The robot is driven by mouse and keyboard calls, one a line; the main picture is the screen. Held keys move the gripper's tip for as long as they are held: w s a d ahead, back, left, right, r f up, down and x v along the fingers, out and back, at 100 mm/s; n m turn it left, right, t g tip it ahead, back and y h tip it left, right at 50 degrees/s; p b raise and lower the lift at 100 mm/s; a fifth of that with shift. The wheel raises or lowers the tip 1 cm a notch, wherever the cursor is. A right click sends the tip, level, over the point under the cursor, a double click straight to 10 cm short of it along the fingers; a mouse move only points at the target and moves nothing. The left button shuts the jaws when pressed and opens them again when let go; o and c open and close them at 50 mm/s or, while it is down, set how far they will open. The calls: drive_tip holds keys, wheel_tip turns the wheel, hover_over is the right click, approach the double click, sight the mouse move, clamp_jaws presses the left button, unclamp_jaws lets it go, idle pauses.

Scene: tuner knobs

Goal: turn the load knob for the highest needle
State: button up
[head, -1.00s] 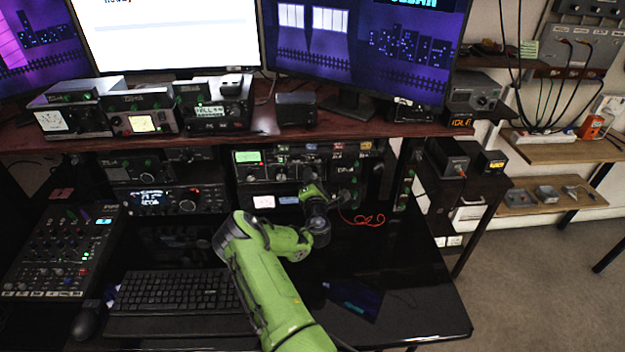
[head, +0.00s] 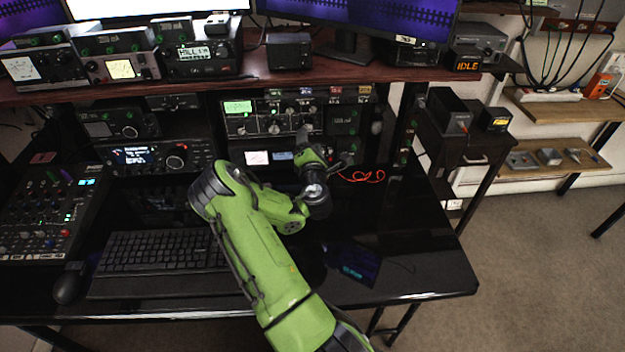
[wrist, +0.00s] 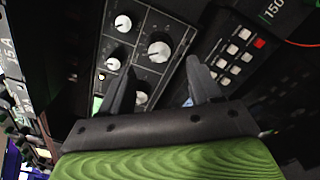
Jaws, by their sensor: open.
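The tuner panel (head: 268,118) is the dark faced unit under the shelf, with a green lit display (head: 237,107) and a row of pale knobs. In the wrist view several silver knobs show on its dark face, including a large knob (wrist: 159,51) and a smaller knob (wrist: 123,22). I cannot read which one is the load knob. My gripper (wrist: 160,66) is open and faces the panel, with the large knob seen between its fingertips; I see no contact. No needle reading is legible.
A unit with pale buttons (wrist: 236,50) lies right of the knobs. A red cable (head: 362,176) lies right of my gripper. The keyboard (head: 160,262), mouse (head: 69,283) and mixer (head: 48,218) are on the desk. The shelf (head: 225,84) overhangs the equipment.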

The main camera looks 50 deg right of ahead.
drive_tip(key=b+v, duration=0.7)
drive_tip(key=v, duration=0.3)
drive_tip(key=shift+b, duration=0.4)
idle(1.1)
